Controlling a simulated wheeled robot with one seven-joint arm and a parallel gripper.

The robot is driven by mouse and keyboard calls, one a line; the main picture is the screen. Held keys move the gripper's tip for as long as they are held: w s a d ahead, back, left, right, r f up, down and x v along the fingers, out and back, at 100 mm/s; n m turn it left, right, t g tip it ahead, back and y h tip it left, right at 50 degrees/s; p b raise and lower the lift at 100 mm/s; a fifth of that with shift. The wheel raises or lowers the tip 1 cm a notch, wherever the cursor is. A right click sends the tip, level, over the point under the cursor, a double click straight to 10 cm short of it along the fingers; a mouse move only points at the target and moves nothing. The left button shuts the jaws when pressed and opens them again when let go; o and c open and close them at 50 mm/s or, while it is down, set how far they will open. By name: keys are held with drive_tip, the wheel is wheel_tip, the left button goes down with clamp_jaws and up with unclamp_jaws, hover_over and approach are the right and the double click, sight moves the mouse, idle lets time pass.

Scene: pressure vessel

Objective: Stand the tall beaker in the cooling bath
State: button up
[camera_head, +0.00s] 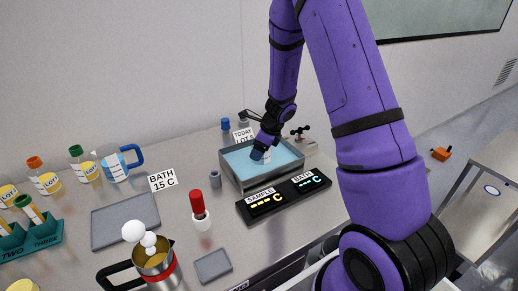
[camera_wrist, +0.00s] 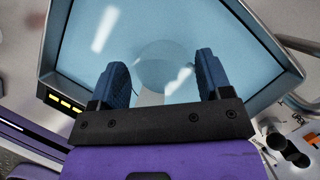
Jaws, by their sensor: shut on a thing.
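The cooling bath (camera_head: 232,171) is a metal basin of pale blue water at the back right of the bench; its wall also shows in the wrist view (camera_wrist: 44,62). My gripper (camera_head: 262,149) reaches down over the water from above. In the wrist view my gripper (camera_wrist: 162,82) has its two blue fingers on either side of a clear round vessel (camera_wrist: 165,66), which I take to be the tall beaker, and is shut on it. The beaker is over or in the water and looks about upright; its base is hard to make out, and my arm and fingers hide much of it.
A black SAMPLE/BATH readout (camera_head: 284,198) stands before the bath. A red-topped bottle (camera_head: 199,212), a grey cylinder (camera_head: 215,179) and a BATH 15 C sign (camera_head: 162,181) are to its left. A blue-handled jug (camera_head: 116,167) and a steel jug (camera_head: 158,270) stand farther left.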

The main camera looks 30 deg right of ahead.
drive_tip(key=shift+f, duration=0.15)
drive_tip(key=o, duration=0.9)
